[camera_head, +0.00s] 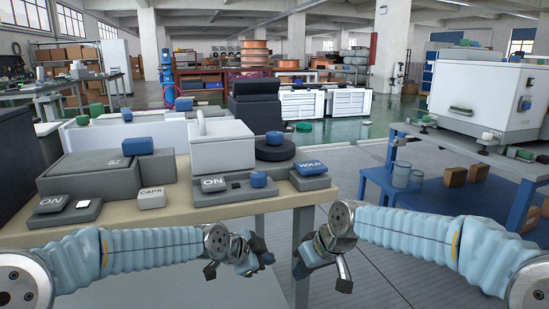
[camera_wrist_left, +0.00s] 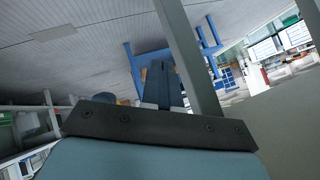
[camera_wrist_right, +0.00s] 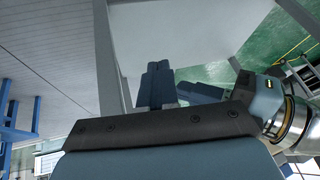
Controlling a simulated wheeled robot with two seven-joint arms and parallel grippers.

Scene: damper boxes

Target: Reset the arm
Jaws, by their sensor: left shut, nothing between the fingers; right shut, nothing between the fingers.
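My left arm comes in from the left in the head view, and its gripper (camera_head: 264,257) hangs in front of the table's near edge. Its fingers are shut together and empty in the left wrist view (camera_wrist_left: 162,85). My right arm comes in from the right, and its gripper (camera_head: 343,277) is low, a short way right of the left one. Its fingers are shut together and empty in the right wrist view (camera_wrist_right: 157,84). Part of my left arm shows at the right of that view. Neither gripper touches anything on the table.
A blue table (camera_head: 440,195) stands at right. The floor between is clear.

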